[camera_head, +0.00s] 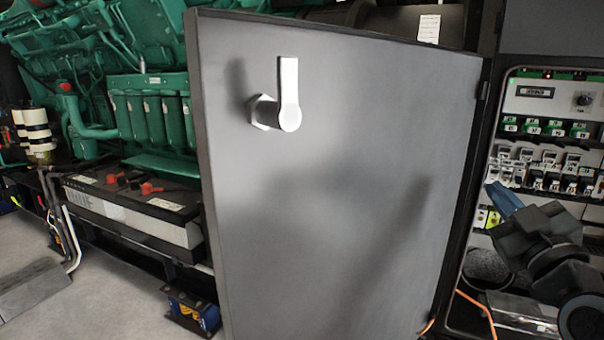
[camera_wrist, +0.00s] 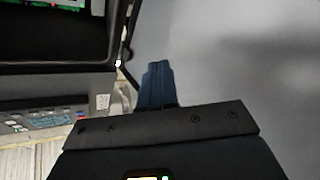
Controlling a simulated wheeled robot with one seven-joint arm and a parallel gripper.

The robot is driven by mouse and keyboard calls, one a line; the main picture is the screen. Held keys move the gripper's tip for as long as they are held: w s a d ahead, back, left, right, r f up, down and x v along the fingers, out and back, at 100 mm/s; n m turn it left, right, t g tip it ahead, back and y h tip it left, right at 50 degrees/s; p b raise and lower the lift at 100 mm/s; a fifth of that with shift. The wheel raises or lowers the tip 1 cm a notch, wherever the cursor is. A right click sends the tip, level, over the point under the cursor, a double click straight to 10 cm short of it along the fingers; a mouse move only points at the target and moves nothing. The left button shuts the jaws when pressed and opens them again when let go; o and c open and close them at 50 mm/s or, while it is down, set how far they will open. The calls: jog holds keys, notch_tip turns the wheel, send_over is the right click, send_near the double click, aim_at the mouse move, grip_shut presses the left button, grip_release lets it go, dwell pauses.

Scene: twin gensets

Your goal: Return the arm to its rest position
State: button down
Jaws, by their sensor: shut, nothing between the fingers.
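My gripper (camera_head: 503,197) is at the right of the head view, in front of the open electrical cabinet (camera_head: 497,120). Its blue fingers are together with nothing between them. The dark wrist and arm links fill the lower right corner. In the wrist view the blue fingers (camera_wrist: 157,84) point up the picture, beside the grey cabinet door. The grey door (camera_head: 340,180) stands open across the middle of the head view, with a silver handle (camera_head: 288,95) near its upper left. The gripper is apart from the handle.
Inside the cabinet are rows of breakers (camera_head: 545,170) close to my gripper. A green engine (camera_head: 140,110) and a battery (camera_head: 135,205) stand behind the door at left. A blue item (camera_head: 193,312) lies low by the door.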

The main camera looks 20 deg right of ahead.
jog(key=s+a+f+m+g+y, duration=0.15)
jog(key=s+a+f, duration=0.25)
jog(key=a+f, duration=0.4)
jog(key=s+a+f+m+g+y, duration=0.1)
jog(key=s+a+f+y, duration=0.1)
jog(key=s+a+f, duration=0.45)
jog(key=s+a+f+g+y, duration=0.1)
jog(key=s+a+f+y, duration=0.1)
jog(key=s+a, duration=0.3)
jog(key=s+a+f+g+y, duration=0.1)
jog(key=s+a+f+y, duration=0.2)
jog(key=s, duration=1)
jog(key=a+f, duration=0.1)
jog(key=a, duration=0.2)
jog(key=shift+s+a+f, duration=0.15)
jog(key=shift+s, duration=0.05)
jog(key=shift+n, duration=0.25)
